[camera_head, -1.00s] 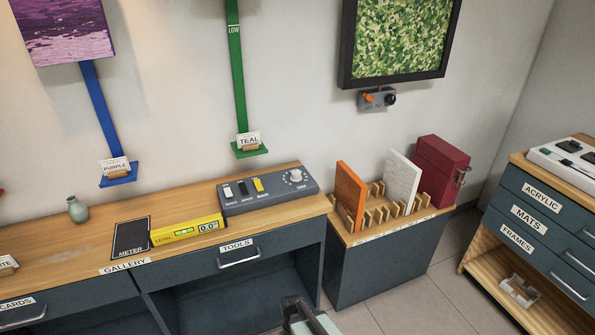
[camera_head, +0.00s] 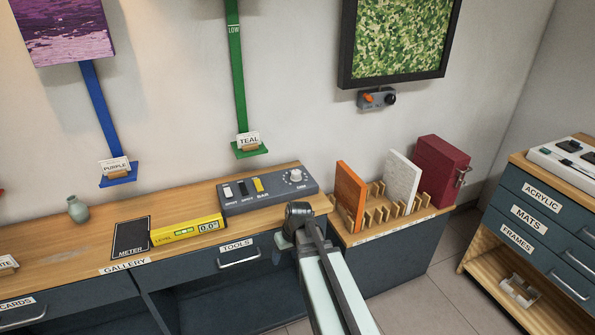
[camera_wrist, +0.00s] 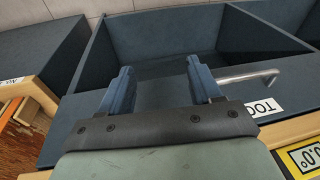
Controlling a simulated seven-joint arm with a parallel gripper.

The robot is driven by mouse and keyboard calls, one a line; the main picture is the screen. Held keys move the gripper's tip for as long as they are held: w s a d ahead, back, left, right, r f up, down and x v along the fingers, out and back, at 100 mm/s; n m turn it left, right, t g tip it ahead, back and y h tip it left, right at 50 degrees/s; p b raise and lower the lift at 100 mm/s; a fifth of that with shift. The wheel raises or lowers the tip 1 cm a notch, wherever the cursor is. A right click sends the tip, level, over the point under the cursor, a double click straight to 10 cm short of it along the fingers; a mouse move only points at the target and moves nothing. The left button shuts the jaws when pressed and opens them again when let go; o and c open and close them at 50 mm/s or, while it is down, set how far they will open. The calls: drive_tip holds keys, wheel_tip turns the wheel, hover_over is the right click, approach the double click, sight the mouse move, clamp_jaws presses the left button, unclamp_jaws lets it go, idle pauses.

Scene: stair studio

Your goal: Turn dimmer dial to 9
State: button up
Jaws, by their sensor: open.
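The dimmer dial (camera_head: 295,176) is a pale round knob with marks around it, at the right end of a grey switch box (camera_head: 268,190) on the wooden counter. Its pointer setting is too small to read. My arm reaches up from the bottom of the head view to just in front of the counter's edge, below the dial. My gripper (camera_wrist: 160,80) shows in the wrist view with two blue fingers wide apart and nothing between them. The dial is not in the wrist view.
A yellow level (camera_head: 188,230) and a black METER pad (camera_head: 131,238) lie left of the box. An orange panel (camera_head: 350,195) stands in a slotted rack to the right. A small vase (camera_head: 77,209) stands far left. A wall control (camera_head: 376,99) hangs below the green picture.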

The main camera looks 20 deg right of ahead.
drive_tip(key=w+d+r+t, duration=0.25)
drive_tip(key=w+r, duration=0.25)
drive_tip(key=r, duration=0.6)
wheel_tip(320, 180, up, 16)
drive_tip(key=n+y, duration=0.1)
drive_tip(key=n, duration=0.7)
hover_over(297, 171)
drive_tip(key=s+d, duration=0.4)
drive_tip(key=shift+g, duration=0.45)
drive_tip(key=x, duration=1.3)
drive_tip(key=shift+a+f, duration=0.15)
drive_tip(key=shift+a, duration=0.3)
drive_tip(key=c, duration=1)
